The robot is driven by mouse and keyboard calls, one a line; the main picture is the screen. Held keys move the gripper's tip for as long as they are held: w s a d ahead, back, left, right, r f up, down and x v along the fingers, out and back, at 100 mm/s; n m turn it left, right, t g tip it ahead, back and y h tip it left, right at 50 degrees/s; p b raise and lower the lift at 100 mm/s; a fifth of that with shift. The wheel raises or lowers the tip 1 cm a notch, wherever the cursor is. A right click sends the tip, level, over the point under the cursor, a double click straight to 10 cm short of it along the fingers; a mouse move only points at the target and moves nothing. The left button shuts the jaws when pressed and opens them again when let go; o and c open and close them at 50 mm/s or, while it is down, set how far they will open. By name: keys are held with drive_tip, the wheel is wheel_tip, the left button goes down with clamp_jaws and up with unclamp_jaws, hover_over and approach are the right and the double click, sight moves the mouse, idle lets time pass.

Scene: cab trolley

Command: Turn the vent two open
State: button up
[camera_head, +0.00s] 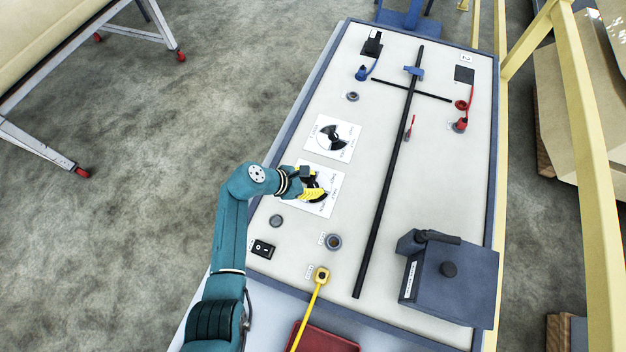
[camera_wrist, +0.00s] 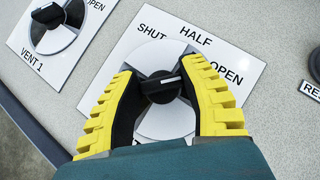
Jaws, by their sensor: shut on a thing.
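The vent two dial is a white square card in the head view (camera_head: 334,182), with a grey, white and black disc. In the wrist view its card (camera_wrist: 232,62) reads SHUT, HALF and OPEN. At its middle is a black knob (camera_wrist: 161,86) with a white line lying nearly across the picture, its right end slightly higher. My gripper (camera_wrist: 160,92) has its yellow, black-padded fingers on both sides of the knob, shut on it. In the head view my gripper (camera_head: 310,188) covers much of the disc. The card's lower lettering is hidden by my gripper.
The vent 1 dial (camera_head: 332,138) lies just beyond on the trolley's panel (camera_head: 385,235). A rocker switch (camera_head: 263,249), a yellow plug with cable (camera_head: 321,275) and a grey box (camera_head: 448,280) stand nearer. A long black bar (camera_head: 388,180) runs along the panel.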

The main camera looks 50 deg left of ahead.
drive_tip(key=shift+d+f, duration=0.1)
drive_tip(key=shift+f, duration=0.1)
drive_tip(key=o, duration=1.2)
drive_tip(key=shift+r, duration=0.1)
drive_tip(key=shift+r, duration=0.1)
drive_tip(key=v, duration=1.2)
